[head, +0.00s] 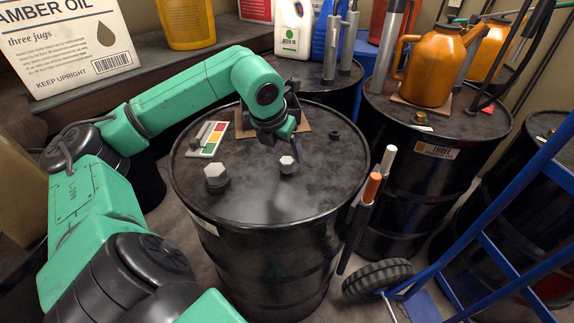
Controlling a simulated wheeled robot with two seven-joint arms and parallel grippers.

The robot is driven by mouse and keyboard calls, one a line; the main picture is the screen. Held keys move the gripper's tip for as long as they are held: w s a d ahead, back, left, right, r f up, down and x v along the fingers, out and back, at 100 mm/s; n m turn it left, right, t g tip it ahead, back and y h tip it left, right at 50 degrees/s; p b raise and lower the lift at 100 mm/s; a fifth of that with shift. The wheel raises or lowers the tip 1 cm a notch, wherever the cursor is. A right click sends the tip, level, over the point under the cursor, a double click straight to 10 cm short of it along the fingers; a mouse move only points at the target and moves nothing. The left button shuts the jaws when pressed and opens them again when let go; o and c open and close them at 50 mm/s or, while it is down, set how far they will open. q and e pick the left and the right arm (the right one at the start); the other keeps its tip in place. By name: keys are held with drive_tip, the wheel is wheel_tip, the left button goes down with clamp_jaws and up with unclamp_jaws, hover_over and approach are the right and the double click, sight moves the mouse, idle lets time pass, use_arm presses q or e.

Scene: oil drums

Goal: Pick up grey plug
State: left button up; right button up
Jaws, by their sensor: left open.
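A small light-grey hex plug (288,161) sits on the top of the near black oil drum (255,200), right of its middle. A larger grey hex plug (215,173) on a dark base stands on the same drum top, further left. My left gripper (284,146) is open and points down just above and behind the small plug. Its dark fingers are partly hidden by the green wrist, and I cannot tell whether they touch the plug. My right gripper is not in view.
A colour-marked card (208,139) and a piece of cardboard (245,126) lie on the drum top. Behind right, another drum (420,175) carries an orange oil can (430,68). Orange- and white-ended tubes (371,188) stand at the near drum's right side, by a blue hand truck (500,225).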

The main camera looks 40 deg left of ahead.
sight(287, 160)
use_arm(q)
drive_tip(key=p+x, duration=0.1)
drive_tip(key=x, duration=0.4)
drive_tip(key=shift+s+f, duration=0.1)
drive_tip(key=shift+f, duration=0.1)
drive_tip(key=shift+a+f, duration=0.1)
drive_tip(key=shift+f, duration=0.1)
clamp_jaws()
drive_tip(key=shift+r, duration=0.1)
